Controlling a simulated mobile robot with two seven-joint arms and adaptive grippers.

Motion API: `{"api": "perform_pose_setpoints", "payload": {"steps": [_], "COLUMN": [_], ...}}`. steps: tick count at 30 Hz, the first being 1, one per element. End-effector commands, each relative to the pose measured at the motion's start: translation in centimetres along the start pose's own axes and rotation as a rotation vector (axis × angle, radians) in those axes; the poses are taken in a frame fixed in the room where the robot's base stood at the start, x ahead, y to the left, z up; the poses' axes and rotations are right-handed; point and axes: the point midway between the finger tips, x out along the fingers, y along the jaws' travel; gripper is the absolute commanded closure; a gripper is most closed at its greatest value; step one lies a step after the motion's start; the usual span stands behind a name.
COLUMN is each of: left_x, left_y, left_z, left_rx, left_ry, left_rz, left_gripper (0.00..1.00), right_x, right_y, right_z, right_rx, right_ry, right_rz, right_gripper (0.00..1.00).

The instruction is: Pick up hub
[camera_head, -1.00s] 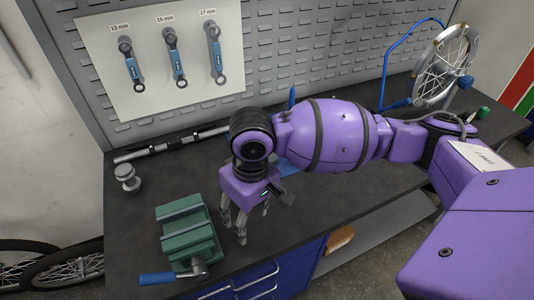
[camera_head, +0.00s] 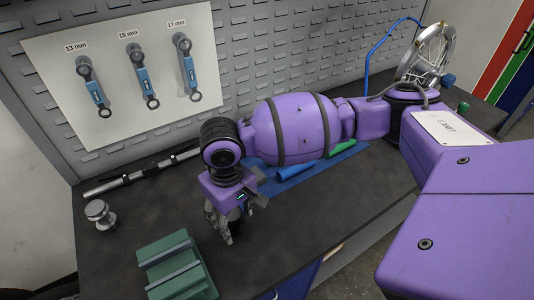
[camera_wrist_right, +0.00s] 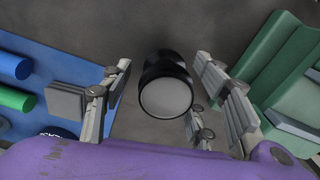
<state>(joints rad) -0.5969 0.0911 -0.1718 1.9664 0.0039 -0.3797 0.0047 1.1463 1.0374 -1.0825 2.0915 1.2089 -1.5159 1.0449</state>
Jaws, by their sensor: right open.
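My right gripper (camera_head: 226,232) points down over the dark workbench (camera_head: 125,245), its fingers apart. In the right wrist view, a short black cylinder with a pale grey end face (camera_wrist_right: 167,90) shows between the open fingers; I cannot tell whether they touch it. It may be the hub. In the head view, a dark shape between the fingers is mostly hidden by them. A silver spool-shaped piece (camera_head: 100,214), also hub-like, stands apart at the bench's left. My left gripper is not in view.
A green vise (camera_head: 176,268) is close to the gripper at the front. A blue mat (camera_head: 312,168) with blue and green tools lies behind my arm. A metal bar (camera_head: 140,174) lies along the back, below the wrench board (camera_head: 125,120). A wheel (camera_head: 427,55) stands at the back right.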

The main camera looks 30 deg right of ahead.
Motion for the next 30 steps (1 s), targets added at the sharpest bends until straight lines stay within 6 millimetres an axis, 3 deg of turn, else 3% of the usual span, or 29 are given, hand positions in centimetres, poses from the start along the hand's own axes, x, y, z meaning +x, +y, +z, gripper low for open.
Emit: {"api": "perform_pose_setpoints", "payload": {"steps": [7, 19, 30], "left_x": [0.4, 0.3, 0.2], "left_y": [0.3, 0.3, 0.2], "left_z": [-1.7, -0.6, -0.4], "left_rx": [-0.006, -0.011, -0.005], "left_ry": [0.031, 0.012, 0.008], "left_rz": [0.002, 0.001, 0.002], "left_gripper": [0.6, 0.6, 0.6], "right_x": [0.3, 0.2, 0.1], "right_y": [0.0, 0.0, 0.0], "right_z": [-0.1, -0.1, -0.2], "right_rx": [-0.001, -0.001, -0.002], "right_ry": [0.002, 0.004, 0.006], "right_rz": [0.0, 0.0, 0.0], "right_gripper": [0.47, 1.0, 1.0]}}
